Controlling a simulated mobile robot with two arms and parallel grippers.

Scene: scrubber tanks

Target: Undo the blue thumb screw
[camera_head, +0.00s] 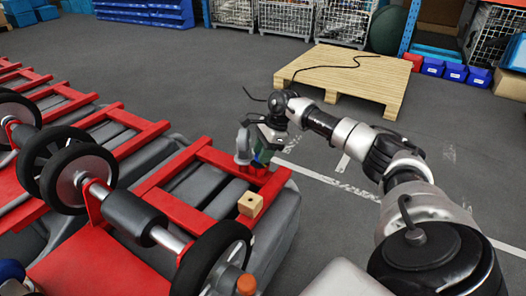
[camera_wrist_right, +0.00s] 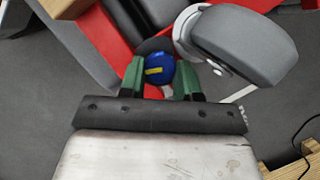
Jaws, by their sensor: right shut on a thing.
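The blue thumb screw (camera_wrist_right: 160,68) shows in the right wrist view, with a yellow mark on its top. It sits by the red frame at the tank's corner. My right gripper (camera_wrist_right: 160,82) has its two green fingers on either side of the screw and is shut on it. In the head view my right gripper (camera_head: 263,155) is at the far right corner of the red frame (camera_head: 225,160); the screw is mostly hidden there. A grey curved fitting (camera_wrist_right: 235,45) stands close beside the fingers. My left gripper is not in view.
Black wheels (camera_head: 212,262) and a roller stand at the left and front. A wooden pallet (camera_head: 345,75) with a black cable lies behind. Floor to the right is mostly clear.

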